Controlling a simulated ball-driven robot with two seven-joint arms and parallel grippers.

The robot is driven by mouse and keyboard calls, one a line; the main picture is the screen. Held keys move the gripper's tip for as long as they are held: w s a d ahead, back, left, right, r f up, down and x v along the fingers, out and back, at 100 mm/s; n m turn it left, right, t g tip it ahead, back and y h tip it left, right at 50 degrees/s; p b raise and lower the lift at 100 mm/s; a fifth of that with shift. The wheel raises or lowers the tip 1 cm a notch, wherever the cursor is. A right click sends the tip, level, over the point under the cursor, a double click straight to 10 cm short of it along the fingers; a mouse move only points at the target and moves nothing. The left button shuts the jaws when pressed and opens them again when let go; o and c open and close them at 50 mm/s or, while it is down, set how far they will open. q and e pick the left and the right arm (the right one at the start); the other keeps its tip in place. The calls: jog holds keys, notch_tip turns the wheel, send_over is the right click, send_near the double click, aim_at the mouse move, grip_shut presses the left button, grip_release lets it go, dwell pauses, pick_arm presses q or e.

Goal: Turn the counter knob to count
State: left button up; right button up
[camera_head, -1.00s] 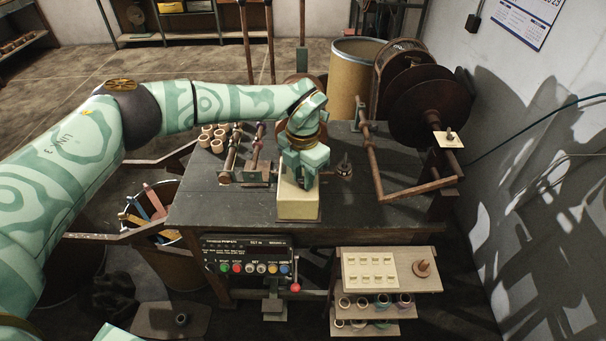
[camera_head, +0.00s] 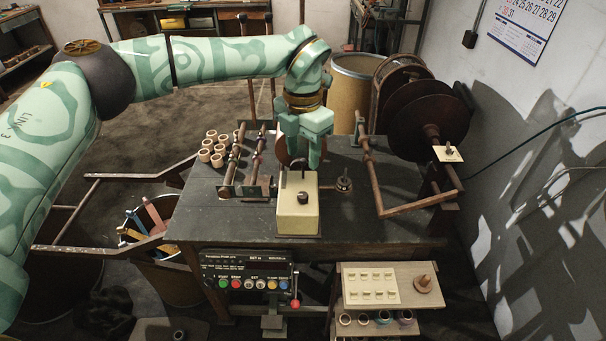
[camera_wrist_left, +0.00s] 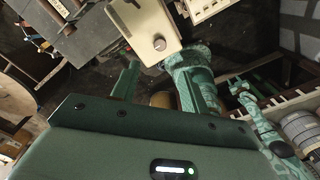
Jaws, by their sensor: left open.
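The counter is a cream box (camera_head: 298,222) standing upright at the front edge of the dark workbench. My left gripper (camera_head: 302,160) hangs above and behind the knob in the head view, fingers pointing down. In the left wrist view the knob lies beyond the gap between the fingers (camera_wrist_left: 158,85). My right gripper is not in view.
A rusty winding frame (camera_head: 245,165) and several tape rolls (camera_head: 214,148) stand left of the box. A small spindle (camera_head: 344,183) and a large dark reel (camera_head: 430,105) are to its right. A control panel (camera_head: 247,272) with coloured buttons is below the bench edge.

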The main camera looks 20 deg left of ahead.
pick_arm(q)
notch_tip(320, 180, up, 5)
jog(key=shift+f, duration=0.15)
jog(key=shift+d+f, duration=0.1)
